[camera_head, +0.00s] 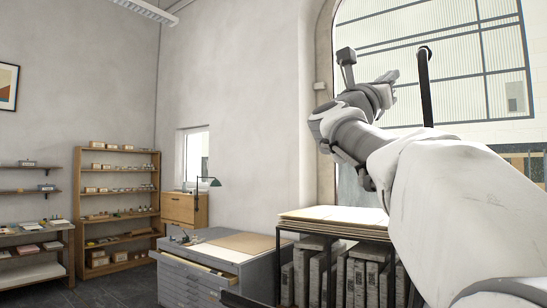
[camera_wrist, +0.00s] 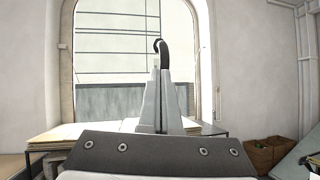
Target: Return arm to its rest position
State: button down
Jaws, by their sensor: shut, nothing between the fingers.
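My arm reaches up from the lower right in the head view, in front of the arched window (camera_head: 450,55). My gripper (camera_head: 392,76) is raised in the air, above the level of the shelves and tables. In the wrist view, the two grey fingers of my gripper (camera_wrist: 158,70) meet at their tips. It is shut and holds nothing. The arched window also shows in the wrist view (camera_wrist: 115,40), straight beyond the fingers.
A rack with boards on top (camera_head: 340,216) stands below my arm. A grey drawer cabinet (camera_head: 205,284) with an open drawer is left of it. A dark hooked post (camera_head: 426,90) rises behind my arm. Wooden shelves (camera_head: 79,195) stand at the left wall.

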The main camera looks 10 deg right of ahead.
jog(key=shift+w, duration=0.1)
jog(key=w+a+f+n+t+y, duration=0.1)
jog(key=a+f+n+t+y, duration=0.2)
jog(key=a+f+n+y, duration=1.05)
jog(key=w+a+f+n+t+y, duration=0.1)
jog(key=a+f+n+t+y, duration=0.5)
jog(key=n, duration=1.4)
jog(key=s+a+f+n+g+y, duration=0.2)
jog(key=s+f+n+g, duration=0.2)
jog(key=f, duration=0.6)
jog(key=s+a+f+n+g+y, duration=0.25)
jog(key=f+n+g, duration=0.2)
jog(key=f, duration=0.45)
jog(key=s+d+f+n+g+h, duration=0.1)
jog(key=s+f+n+g, duration=0.5)
jog(key=s+f, duration=0.9)
notch_tip(320, 180, down, 2)
jog(key=shift+s+d+f+n+h, duration=0.25)
jog(key=shift+s+d+n+h, duration=0.25)
jog(key=shift+n, duration=0.4)
jog(key=shift+w+a+g, duration=0.1)
jog(key=shift+a+g, duration=0.15)
